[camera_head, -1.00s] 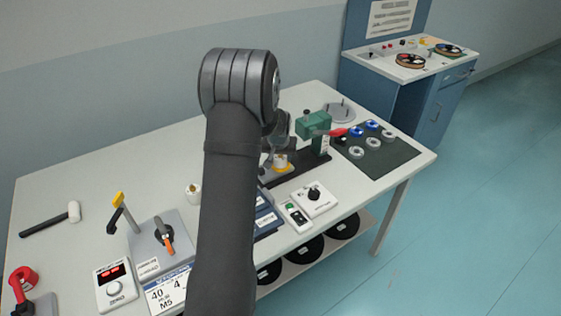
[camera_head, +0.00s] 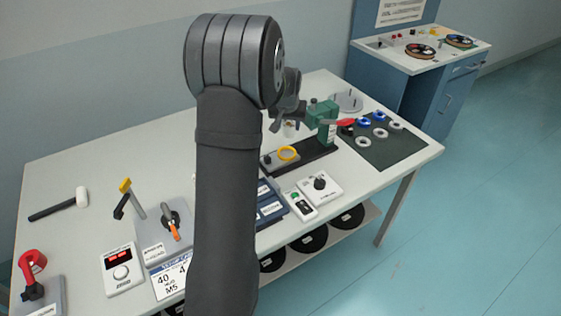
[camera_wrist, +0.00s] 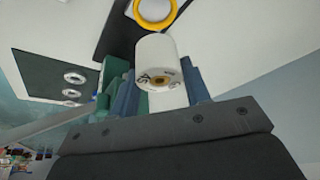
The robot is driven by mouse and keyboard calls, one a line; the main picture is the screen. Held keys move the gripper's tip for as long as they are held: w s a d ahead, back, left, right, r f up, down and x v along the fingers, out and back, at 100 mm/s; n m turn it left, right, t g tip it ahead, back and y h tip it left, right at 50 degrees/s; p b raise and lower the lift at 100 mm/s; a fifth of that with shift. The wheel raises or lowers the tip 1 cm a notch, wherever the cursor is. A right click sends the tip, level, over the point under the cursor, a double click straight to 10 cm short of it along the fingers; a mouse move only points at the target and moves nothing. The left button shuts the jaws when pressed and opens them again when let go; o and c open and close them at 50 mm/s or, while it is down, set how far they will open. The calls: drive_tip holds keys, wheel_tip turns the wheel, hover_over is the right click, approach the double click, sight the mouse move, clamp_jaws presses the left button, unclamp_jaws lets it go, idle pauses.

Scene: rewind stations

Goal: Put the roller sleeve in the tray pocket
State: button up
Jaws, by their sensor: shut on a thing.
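The white roller sleeve (camera_wrist: 163,68) has printing on its end face and a small brown-rimmed hole. My gripper (camera_wrist: 160,92) is shut on it, with one blue-grey finger on each side. In the head view the sleeve (camera_head: 290,129) hangs beneath my gripper (camera_head: 287,112), above and apart from a yellow ring (camera_head: 288,153) on the dark fixture. That ring (camera_wrist: 155,10) also shows at the top of the wrist view. A dark blue tray (camera_head: 271,209) with white labels lies nearer the front, partly hidden by my arm; its pockets are hard to make out.
A green press (camera_head: 322,115) with a red handle stands close right of my gripper. A dark mat (camera_head: 385,150) carries several rings. A white knob box (camera_head: 320,187) sits right of the tray. A hammer (camera_head: 60,204) and a lever station (camera_head: 165,235) are left.

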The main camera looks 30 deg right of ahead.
drive_tip(key=s+a+f+m, duration=0.1)
drive_tip(key=s+a, duration=0.5)
drive_tip(key=s, duration=0.7)
drive_tip(key=s+a, duration=0.6)
drive_tip(key=s, duration=0.6)
hover_over(273, 203)
drive_tip(key=s+a, duration=0.1)
drive_tip(key=f, duration=0.7)
drive_tip(key=shift+s+a, duration=0.15)
drive_tip(key=shift+a, duration=0.05)
drive_tip(key=shift+f, duration=2)
drive_tip(key=shift+f, duration=0.1)
drive_tip(key=o, duration=1.1)
